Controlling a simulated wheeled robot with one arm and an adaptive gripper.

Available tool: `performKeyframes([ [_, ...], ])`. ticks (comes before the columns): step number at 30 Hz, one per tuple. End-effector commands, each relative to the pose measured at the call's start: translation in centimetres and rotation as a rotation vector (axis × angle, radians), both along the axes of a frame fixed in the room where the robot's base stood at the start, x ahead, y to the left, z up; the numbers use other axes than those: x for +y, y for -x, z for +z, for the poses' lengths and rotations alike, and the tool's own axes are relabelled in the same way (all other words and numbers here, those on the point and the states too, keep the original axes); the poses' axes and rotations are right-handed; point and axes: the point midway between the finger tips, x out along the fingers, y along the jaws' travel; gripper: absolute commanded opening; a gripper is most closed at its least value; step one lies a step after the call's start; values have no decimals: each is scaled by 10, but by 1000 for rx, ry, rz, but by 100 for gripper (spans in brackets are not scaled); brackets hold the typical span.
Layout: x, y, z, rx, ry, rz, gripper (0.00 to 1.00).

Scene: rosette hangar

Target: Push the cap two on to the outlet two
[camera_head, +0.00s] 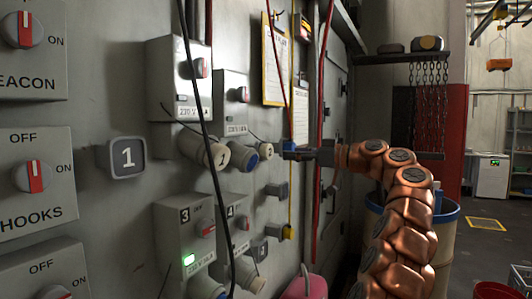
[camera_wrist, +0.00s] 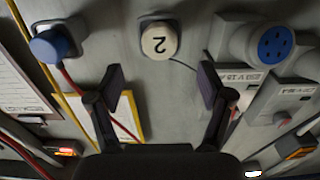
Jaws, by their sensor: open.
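Cap two (camera_wrist: 159,40) is a round cream cap marked 2, seated on a dark square holder on the grey wall. In the head view cap two (camera_head: 266,151) is just left of my gripper (camera_head: 290,151). My gripper is open and empty; in the wrist view its fingers (camera_wrist: 163,87) are spread apart, with the cap beyond and between them. No finger appears to touch it. Outlet two (camera_wrist: 273,47) is a grey round socket with a blue, holed face, uncovered, beside the cap. It also shows in the head view (camera_head: 245,157), below its switch box.
A capped outlet marked 1 (camera_head: 218,156) is left of outlet two. A blue plug (camera_wrist: 55,46) with a red cord hangs near my gripper. Black cable (camera_head: 205,130) and red cords cross the wall front.

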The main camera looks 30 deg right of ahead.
Motion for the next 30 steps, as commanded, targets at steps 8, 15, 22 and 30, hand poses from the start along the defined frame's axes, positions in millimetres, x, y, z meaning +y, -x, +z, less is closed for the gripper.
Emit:
performKeyframes([
  [8,15,-25,1,-1,1,-1,79],
  [15,30,-50,0,1,1,-1,79],
  [22,37,-65,-1,2,0,-2,79],
  [30,38,-66,-1,1,1,-2,79],
])
